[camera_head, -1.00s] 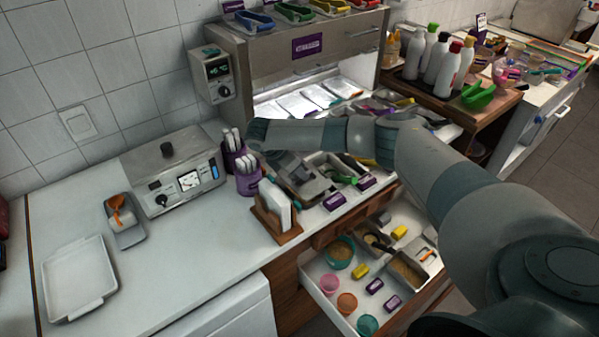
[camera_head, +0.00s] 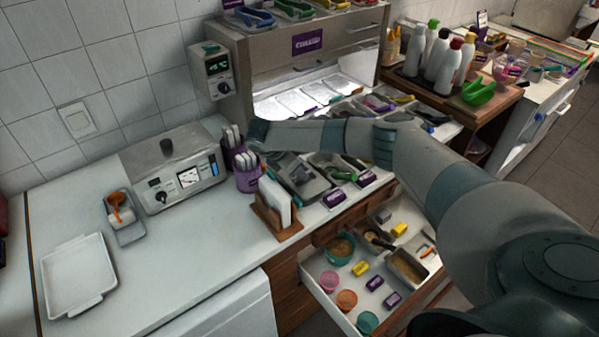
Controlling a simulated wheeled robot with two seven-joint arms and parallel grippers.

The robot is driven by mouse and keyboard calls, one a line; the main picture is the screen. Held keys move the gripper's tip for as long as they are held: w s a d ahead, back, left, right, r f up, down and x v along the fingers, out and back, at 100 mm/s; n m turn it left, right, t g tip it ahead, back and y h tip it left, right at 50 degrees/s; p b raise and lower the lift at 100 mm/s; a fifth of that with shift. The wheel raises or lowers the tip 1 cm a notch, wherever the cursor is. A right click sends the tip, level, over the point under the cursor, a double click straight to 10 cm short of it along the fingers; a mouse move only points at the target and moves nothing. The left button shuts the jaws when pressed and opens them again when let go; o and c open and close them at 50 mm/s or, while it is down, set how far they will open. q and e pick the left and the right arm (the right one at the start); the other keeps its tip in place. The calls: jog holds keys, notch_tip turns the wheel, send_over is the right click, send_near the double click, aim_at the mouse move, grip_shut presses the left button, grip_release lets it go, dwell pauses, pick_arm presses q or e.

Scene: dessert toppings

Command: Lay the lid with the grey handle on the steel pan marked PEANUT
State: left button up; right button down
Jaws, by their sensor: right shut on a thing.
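My right arm reaches in from the right across the counter, and its wrist ends over the row of steel pans. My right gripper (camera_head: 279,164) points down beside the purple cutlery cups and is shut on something. The grip is small and partly hidden by the wrist. A grey steel lid (camera_head: 307,183) lies just under and right of the gripper, at the left end of the pan row; I cannot make out its handle clearly. Purple tags (camera_head: 334,198) stand along the front of the pans, too small to read, so I cannot tell which is PEANUT. My left gripper is not in view.
An open drawer (camera_head: 322,293) below holds bowls, small steel pans and yellow and purple blocks. A napkin holder (camera_head: 277,214) stands at the counter edge. Purple cups (camera_head: 247,178) and a grey appliance (camera_head: 177,172) stand left. The left counter is mostly clear around a white tray (camera_head: 78,279).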

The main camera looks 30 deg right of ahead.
jog(key=shift+r+p, duration=0.15)
jog(key=shift+p, duration=0.3)
jog(key=shift+f, duration=0.6)
dwell(0.8)
jog(key=shift+p, duration=0.4)
dwell(0.4)
jog(key=shift+f, duration=0.6)
dwell(0.8)
dwell(0.9)
jog(key=c, duration=1.8)
grip_release()
jog(key=c, duration=0.3)
jog(key=shift+p, duration=0.3)
